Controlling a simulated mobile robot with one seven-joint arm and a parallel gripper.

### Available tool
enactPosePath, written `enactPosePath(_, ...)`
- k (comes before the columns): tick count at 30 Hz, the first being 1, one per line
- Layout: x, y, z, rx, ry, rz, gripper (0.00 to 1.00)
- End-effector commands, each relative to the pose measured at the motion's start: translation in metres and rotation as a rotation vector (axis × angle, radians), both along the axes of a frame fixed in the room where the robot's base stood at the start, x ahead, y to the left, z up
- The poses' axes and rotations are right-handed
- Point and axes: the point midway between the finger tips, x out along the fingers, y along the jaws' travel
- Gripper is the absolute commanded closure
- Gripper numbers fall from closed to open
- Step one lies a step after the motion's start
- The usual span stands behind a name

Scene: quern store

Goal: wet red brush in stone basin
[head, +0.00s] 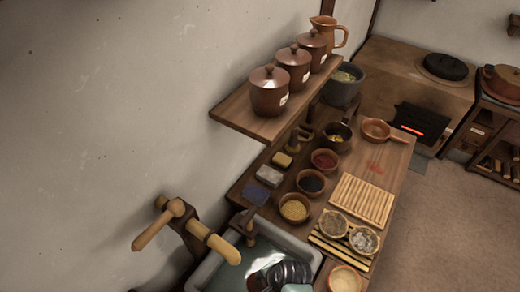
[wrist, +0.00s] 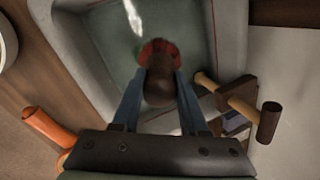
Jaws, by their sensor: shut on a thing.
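In the wrist view my gripper (wrist: 160,78) has its two blue fingers closed on the brown rounded handle of the red brush (wrist: 160,90). Red bristles show at the far end of the handle, beyond the fingertips. The brush is over or inside the stone basin (wrist: 231,45), whose inside looks greenish and glossy, like water. I cannot tell whether the bristles touch the water. In the head view the grey basin (head: 205,271) is at the bottom edge, partly cut off.
A wooden tap (head: 175,225) stands at the basin's left; a wooden spout with a dark knob also shows in the wrist view (wrist: 240,102). Several small bowls and a ribbed wooden board (head: 362,202) crowd the counter behind. A shelf (head: 235,117) with lidded pots overhangs it.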

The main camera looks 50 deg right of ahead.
Motion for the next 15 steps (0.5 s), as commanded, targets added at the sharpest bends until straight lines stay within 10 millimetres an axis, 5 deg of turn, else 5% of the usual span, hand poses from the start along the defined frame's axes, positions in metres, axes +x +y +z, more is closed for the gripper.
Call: enactPosePath(15,0.001,0.000,0.045,0.000,-0.001,0.000,1.00)
